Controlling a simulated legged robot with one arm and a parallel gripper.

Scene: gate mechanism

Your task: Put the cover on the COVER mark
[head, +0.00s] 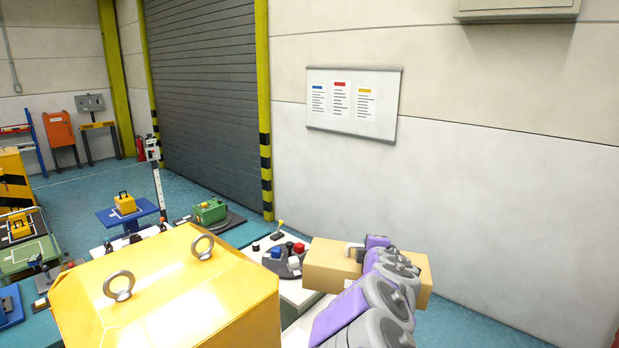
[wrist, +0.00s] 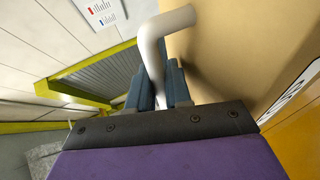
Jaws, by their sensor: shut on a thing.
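The cover, a tan box-like piece (head: 330,268), is at the lower middle right of the head view, partly behind my grey and purple arm. In the wrist view its tan face (wrist: 235,50) fills the upper right. A bent pale grey handle (wrist: 153,45) rises from between my fingers and curves toward that face. My gripper (wrist: 158,92) is shut on this handle. In the head view the gripper is mostly hidden by the arm. I cannot make out the COVER mark; a white label with dark print (wrist: 292,92) is cut off at the wrist view's right edge.
A large yellow housing with two eyebolts (head: 165,290) fills the lower left foreground. A pale bench with a knob panel (head: 288,258) and a small lever (head: 278,230) stands beyond. A green machine (head: 209,211) sits farther back. The wall (head: 480,200) is close on the right.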

